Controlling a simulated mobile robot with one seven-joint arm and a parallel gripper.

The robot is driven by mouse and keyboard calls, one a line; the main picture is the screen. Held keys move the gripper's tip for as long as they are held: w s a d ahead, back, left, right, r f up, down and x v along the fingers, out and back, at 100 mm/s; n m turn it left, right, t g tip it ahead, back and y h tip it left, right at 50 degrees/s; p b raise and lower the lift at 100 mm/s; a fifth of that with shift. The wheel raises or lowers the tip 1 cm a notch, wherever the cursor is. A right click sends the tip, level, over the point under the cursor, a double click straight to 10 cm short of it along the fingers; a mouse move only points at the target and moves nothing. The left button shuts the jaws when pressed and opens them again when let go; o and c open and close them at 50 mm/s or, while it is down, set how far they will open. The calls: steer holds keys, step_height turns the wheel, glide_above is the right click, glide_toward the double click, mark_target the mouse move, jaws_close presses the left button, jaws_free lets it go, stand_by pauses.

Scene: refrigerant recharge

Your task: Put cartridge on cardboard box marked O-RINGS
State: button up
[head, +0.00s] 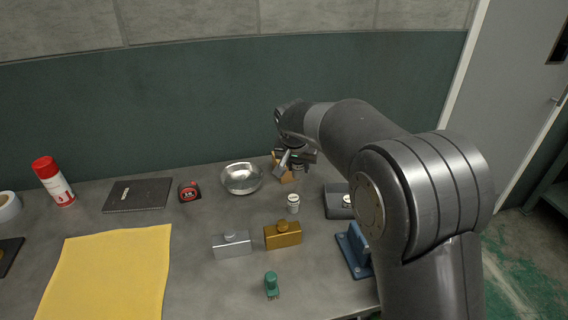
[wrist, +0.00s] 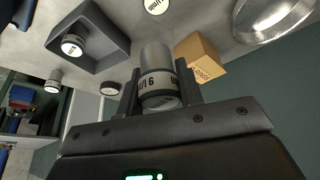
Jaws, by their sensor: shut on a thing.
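My gripper (wrist: 158,92) is shut on a grey cylindrical cartridge (wrist: 156,58) with a white label band, held between its two fingers. The label's lettering is only partly readable. The cardboard box (wrist: 198,62) is small and tan, with dark lettering on one face, and sits just beside the held cartridge in the wrist view. In the head view the box (head: 286,175) stands at the back of the bench, partly hidden by my gripper (head: 297,160). The gap between cartridge and box is hard to judge.
Another white-labelled cartridge (head: 293,204) stands on the bench in front of the box. A dark tray (wrist: 112,62) holds a further cartridge (wrist: 73,45). A metal bowl (head: 241,180) is left of the box. Silver (head: 231,245) and brass (head: 282,236) blocks stand nearer the front.

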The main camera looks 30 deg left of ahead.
steer(key=w+d+r+n, duration=0.1)
steer(key=w+r, duration=0.1)
steer(key=w, duration=0.4)
steer(key=w+r+n, duration=0.1)
steer(key=w+r, duration=0.2)
steer(key=w, duration=0.4)
steer(key=shift+y, duration=0.5)
steer(key=a+f, duration=0.2)
steer(key=a, duration=0.1)
steer(key=s+a+f, duration=0.1)
steer(key=a+f, duration=0.1)
steer(key=a, duration=0.2)
steer(key=s+a+f, duration=0.1)
steer(key=a+f, duration=0.2)
steer(key=a, duration=0.1)
steer(key=shift+f, duration=2.05)
steer(key=shift+f, duration=0.15)
steer(key=o, duration=1)
